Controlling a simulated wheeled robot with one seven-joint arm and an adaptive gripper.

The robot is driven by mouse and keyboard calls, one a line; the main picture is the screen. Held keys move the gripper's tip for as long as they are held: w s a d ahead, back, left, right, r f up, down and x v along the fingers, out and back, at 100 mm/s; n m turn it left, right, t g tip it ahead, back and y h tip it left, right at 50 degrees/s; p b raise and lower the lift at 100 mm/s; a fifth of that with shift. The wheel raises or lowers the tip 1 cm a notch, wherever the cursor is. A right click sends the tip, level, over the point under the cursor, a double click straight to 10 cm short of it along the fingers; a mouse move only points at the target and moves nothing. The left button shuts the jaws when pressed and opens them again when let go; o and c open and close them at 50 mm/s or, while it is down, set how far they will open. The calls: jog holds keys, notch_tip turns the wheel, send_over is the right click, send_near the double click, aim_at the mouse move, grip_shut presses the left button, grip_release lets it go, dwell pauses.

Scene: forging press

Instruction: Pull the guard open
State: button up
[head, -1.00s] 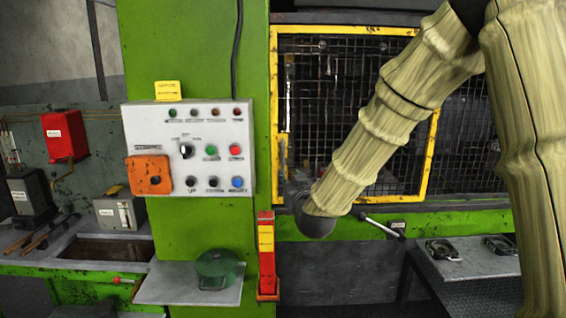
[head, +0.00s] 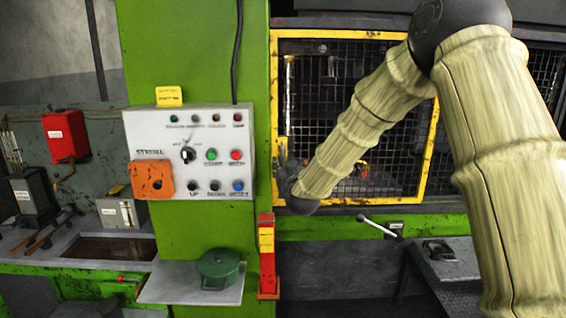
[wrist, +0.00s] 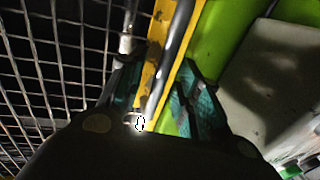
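The guard is a yellow-framed black mesh panel (head: 357,34) on the press, and it stands across the opening in the head view. Its yellow frame edge (wrist: 150,82) and a grey bar-shaped handle (wrist: 178,38) run up the wrist view. My gripper (wrist: 160,85) has its two teal-padded fingers apart, one on each side of the handle and frame edge. I see a gap between the right finger and the bar; contact on the left side is unclear. In the head view my wrist hides most of the fingers at the guard's left edge.
A white control panel (head: 215,130) with buttons and an orange box (head: 152,180) is on the green column left of the guard. A grey table (head: 455,262) is at lower right.

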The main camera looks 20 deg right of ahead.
jog(key=shift+w, duration=0.45)
grip_shut()
jog(key=shift+d, duration=0.1)
